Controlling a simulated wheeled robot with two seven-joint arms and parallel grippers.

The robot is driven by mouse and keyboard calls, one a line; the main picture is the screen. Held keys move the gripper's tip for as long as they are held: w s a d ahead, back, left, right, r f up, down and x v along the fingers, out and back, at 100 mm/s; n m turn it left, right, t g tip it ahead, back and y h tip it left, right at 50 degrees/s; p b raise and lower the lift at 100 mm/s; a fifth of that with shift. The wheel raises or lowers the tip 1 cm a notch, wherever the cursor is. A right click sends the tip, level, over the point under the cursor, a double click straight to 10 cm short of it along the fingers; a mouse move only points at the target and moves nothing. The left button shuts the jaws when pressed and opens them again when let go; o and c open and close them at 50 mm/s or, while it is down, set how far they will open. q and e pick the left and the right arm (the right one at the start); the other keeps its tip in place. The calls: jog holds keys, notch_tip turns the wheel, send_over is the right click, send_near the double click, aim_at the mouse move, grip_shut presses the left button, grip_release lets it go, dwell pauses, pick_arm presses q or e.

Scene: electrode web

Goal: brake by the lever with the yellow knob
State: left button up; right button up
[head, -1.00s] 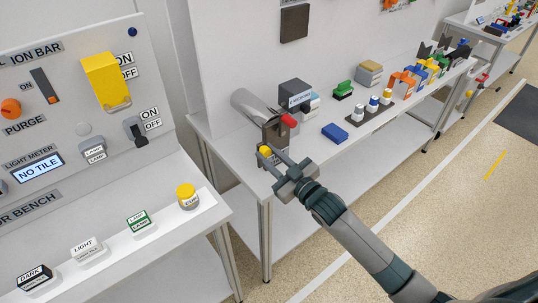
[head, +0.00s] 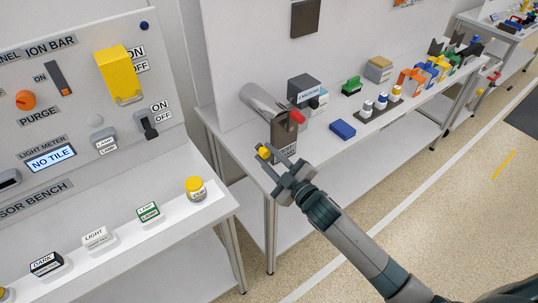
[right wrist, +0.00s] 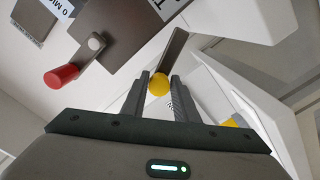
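The yellow knob (head: 264,153) is on a lever beside a grey block with a label (head: 284,138) at the near left end of the middle bench. My right gripper (head: 271,153) is at the knob, with its fingers on either side of it. In the right wrist view the knob (right wrist: 159,85) fills the gap between the two fingertips, and the dark lever bar (right wrist: 173,55) runs away behind it. A red knob (head: 297,116) is on the far side of the block; it also shows in the right wrist view (right wrist: 62,76). My left gripper is not in view.
A grey cylinder (head: 256,101) lies behind the block. A blue tile (head: 343,130) and a dark rack with several knobbed pieces (head: 375,108) are to the right. The sensor bench (head: 110,262) with its panel is at the left, across a gap.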

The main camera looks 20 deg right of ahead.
jog(key=shift+o, duration=1.3)
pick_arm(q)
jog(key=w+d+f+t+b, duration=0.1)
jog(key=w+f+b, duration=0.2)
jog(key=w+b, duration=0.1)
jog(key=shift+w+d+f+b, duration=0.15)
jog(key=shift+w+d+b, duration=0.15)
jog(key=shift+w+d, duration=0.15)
pick_arm(e)
jog(key=v, duration=1.7)
jog(key=shift+s, duration=0.2)
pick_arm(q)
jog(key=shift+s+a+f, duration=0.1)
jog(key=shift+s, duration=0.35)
pick_arm(e)
jog(key=shift+d+f, duration=0.1)
